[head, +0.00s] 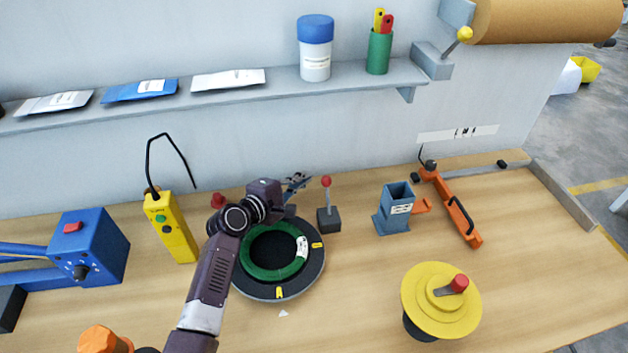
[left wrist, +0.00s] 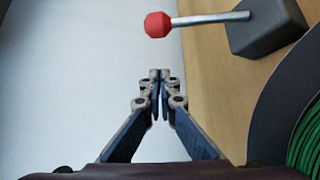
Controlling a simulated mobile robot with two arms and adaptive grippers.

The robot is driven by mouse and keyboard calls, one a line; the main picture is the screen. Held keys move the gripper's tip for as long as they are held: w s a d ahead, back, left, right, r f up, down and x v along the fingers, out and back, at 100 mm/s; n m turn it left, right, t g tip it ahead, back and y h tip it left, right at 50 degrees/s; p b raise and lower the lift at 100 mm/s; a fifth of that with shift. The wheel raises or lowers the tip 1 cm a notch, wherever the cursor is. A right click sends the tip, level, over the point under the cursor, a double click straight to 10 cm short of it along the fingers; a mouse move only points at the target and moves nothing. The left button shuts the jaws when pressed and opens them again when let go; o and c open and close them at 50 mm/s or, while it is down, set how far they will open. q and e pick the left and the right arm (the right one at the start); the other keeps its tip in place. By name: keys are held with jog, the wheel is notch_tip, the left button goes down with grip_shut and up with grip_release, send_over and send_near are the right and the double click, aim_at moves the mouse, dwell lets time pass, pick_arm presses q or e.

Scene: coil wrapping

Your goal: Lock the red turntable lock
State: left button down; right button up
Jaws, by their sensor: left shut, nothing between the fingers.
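The red-knobbed lock lever (head: 326,182) stands upright on a dark block (head: 329,220) at the right rear of the black turntable (head: 273,291). In the left wrist view its red knob (left wrist: 158,25) and metal rod show at the top, with the dark block (left wrist: 275,25) at the upper right. My left gripper (head: 303,180) is shut and empty, just left of the red knob and apart from it. Its closed fingertips (left wrist: 160,73) show below the knob in the left wrist view. A green coil (head: 256,271) lies on the turntable, partly hidden by my left arm. My right gripper is not in view.
Another red knob (head: 217,200) shows left of my left wrist. A yellow control pendant (head: 172,228) and a blue box (head: 93,247) stand left. A blue-grey holder (head: 394,213), orange tool (head: 459,213) and yellow disc (head: 425,312) are right. The shelf wall is close behind.

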aim_at(328, 196)
pick_arm(q)
jog(key=s+d+p, duration=0.1)
jog(key=s+d+r+p, duration=0.1)
jog(key=d+p, duration=0.1)
dwell(0.4)
